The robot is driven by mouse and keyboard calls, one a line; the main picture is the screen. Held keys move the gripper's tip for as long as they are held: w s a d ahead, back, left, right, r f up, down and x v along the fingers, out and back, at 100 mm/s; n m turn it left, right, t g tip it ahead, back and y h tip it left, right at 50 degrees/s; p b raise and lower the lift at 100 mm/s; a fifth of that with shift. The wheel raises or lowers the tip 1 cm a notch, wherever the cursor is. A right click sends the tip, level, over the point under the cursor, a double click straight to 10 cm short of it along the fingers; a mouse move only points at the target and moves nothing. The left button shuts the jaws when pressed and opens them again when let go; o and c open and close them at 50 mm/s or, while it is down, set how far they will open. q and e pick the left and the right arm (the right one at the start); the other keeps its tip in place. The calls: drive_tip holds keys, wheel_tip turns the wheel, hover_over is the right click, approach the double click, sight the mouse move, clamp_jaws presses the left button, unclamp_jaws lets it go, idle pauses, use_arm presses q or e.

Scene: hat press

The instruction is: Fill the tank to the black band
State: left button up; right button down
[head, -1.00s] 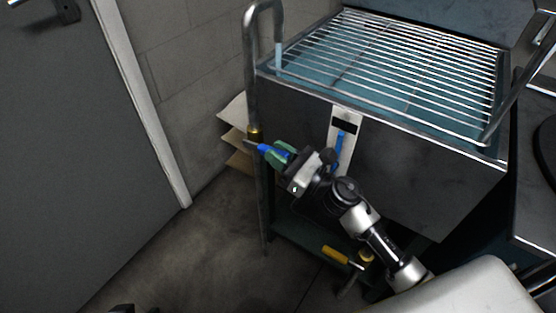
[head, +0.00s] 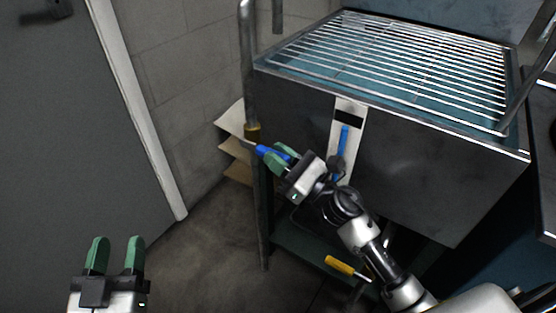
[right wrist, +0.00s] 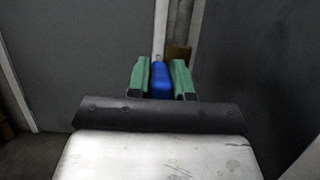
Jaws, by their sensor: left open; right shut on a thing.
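The steel tank (head: 420,165) holds bluish water under a wire rack (head: 400,62). On its front is a white gauge strip (head: 357,140) with a black band (head: 349,117). The blue column (head: 343,142) in the gauge reaches about the band's lower edge; my right arm hides its lower part. My right gripper (head: 277,160) is shut on the blue lever (head: 264,151) of the supply pipe (head: 249,85); the lever also shows between the fingers in the right wrist view (right wrist: 160,80). No stream shows below the spout (head: 278,20). My left gripper (head: 115,257) is open and empty at lower left.
A yellow handle (head: 340,264) sits low under the tank, near my right arm. Cardboard sheets (head: 232,145) lean behind the pipe. A grey door (head: 70,150) is at left. The floor (head: 205,255) between door and tank is clear.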

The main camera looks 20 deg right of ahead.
use_arm(q)
drive_tip(key=s+r+t+h+b, duration=0.2)
drive_tip(key=s+r+t, duration=0.1)
drive_tip(key=r+t, duration=0.3)
drive_tip(key=shift+s+h, duration=0.3)
drive_tip(key=shift+s, duration=0.1)
use_arm(e)
drive_tip(key=shift+f+t, duration=0.15)
drive_tip(key=shift+t, duration=0.15)
drive_tip(key=c, duration=1)
unclamp_jaws()
